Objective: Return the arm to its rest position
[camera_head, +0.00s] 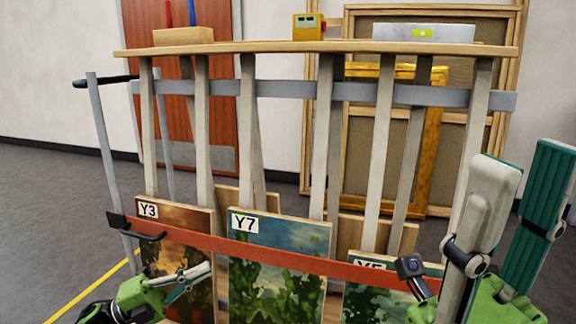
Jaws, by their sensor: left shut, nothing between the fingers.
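My left gripper (205,269) is at the lower left, in front of the painting labelled Y3 (172,240). Its fingers are shut with nothing between them, and they point up and to the right. Bright green parts of my right arm (495,304) show at the lower right edge.
A wooden rack (300,48) with upright posts holds paintings, including Y7 (280,250). A red strap (280,259) crosses their fronts. A pale padded piece (485,205) and a teal one (541,215) stand at right. Floor at left (50,210) is clear.

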